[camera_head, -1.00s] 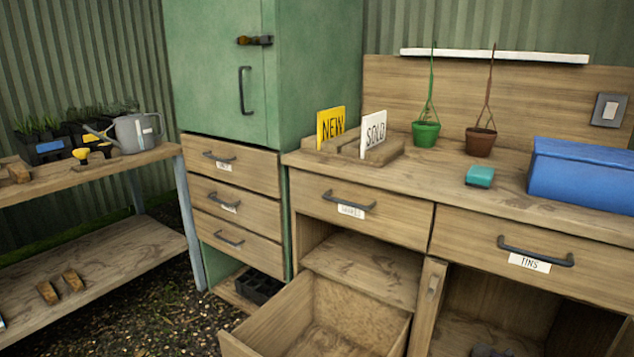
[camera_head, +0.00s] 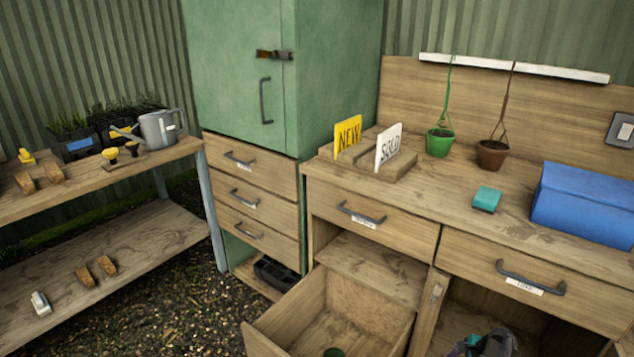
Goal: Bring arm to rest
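A dark grey shape (camera_head: 487,344) sits at the bottom edge, in front of the open space under the right drawer.
A wooden drawer or box (camera_head: 283,322) stands pulled out low in the middle. The workbench (camera_head: 445,192) carries signs, two pots, a teal block (camera_head: 486,199) and a blue box (camera_head: 585,205). A shelf unit (camera_head: 150,236) stands left and a green cabinet (camera_head: 236,75) behind.

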